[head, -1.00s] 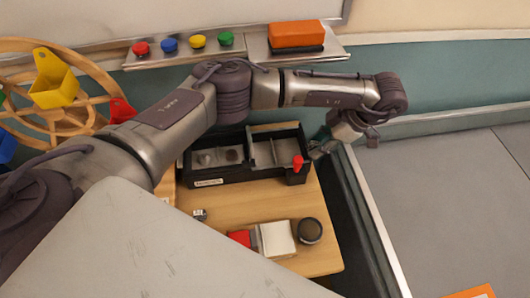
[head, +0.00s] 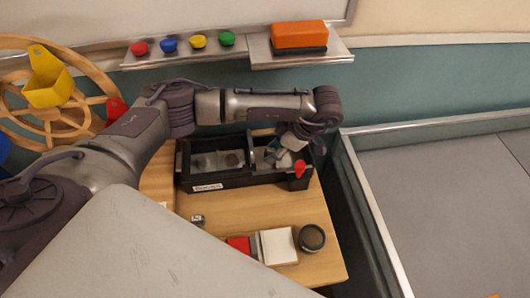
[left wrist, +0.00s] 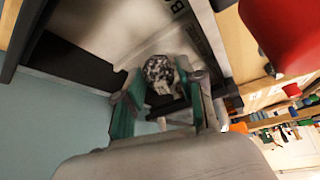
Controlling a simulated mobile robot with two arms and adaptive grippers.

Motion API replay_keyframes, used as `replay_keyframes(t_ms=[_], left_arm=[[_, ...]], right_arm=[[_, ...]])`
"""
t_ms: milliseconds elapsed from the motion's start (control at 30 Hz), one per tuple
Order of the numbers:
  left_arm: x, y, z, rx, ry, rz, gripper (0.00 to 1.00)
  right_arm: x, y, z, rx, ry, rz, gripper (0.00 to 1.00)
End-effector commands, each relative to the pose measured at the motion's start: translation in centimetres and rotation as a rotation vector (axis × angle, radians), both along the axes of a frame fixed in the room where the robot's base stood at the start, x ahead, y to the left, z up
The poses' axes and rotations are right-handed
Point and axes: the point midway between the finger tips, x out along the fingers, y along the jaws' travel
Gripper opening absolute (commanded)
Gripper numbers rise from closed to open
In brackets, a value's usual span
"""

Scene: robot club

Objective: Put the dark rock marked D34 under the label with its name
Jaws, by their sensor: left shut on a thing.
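My left gripper (head: 284,153) is over the right compartment of the black divided tray (head: 235,181). In the left wrist view its teal-lined fingers are shut on a black-and-white speckled rock (left wrist: 159,72). I cannot read a D34 mark on it. A label with dark letters (left wrist: 185,6) shows beyond the rock, mostly cut off. In the tray's left compartment lie a dark rock (head: 232,159) and a paler lump (head: 205,161), both too small to read. A white label (head: 207,187) is on the tray's front. My right gripper is not in view.
A red knob (head: 299,168) stands at the tray's front right corner, close to the gripper. A small grey block (head: 197,220), a red item (head: 239,245), a white box (head: 279,246) and a dark round container (head: 312,238) stand nearer on the wooden table (head: 250,212).

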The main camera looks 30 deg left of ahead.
Motion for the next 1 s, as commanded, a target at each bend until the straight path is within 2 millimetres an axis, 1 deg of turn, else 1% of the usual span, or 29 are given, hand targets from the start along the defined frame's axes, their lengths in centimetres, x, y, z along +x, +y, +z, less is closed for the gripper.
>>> replay_keyframes(t_ms=[33,67,100,200,433,567,600,633,667,900,1000], left_arm=[[-0.3,0.9,-0.4,0.003,0.002,0.002,0.0],[-0.4,1.4,-0.6,0.004,0.002,0.003,0.0],[-0.6,1.8,-1.4,0.003,0.002,0.002,0.0],[-0.7,2.5,-2.1,0.001,0.001,0.001,0.0],[-0.7,2.5,-2.0,0.001,-0.001,0.0,0.0],[-0.7,2.5,-2.4,0.001,-0.001,0.0,0.0],[-0.7,2.5,-2.4,0.001,0.0,0.0,0.42],[-0.7,2.4,-2.3,0.001,0.0,0.0,0.47],[-0.7,2.5,-2.3,0.001,0.0,0.0,0.49],[-0.7,2.4,-2.3,0.001,0.0,0.0,0.49],[-0.7,2.4,-2.0,0.001,0.0,0.0,0.49]], right_arm=[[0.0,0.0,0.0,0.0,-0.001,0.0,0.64],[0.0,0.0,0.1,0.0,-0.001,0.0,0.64],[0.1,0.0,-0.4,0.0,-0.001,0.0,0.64],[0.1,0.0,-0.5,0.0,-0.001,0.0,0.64],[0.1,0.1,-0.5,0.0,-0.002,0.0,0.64],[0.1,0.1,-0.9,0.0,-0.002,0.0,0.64],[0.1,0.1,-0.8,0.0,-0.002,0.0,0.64],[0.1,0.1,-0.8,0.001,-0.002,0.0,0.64],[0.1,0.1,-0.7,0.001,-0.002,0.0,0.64],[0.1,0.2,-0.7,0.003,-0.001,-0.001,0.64],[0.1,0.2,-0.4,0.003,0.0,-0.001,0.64]])
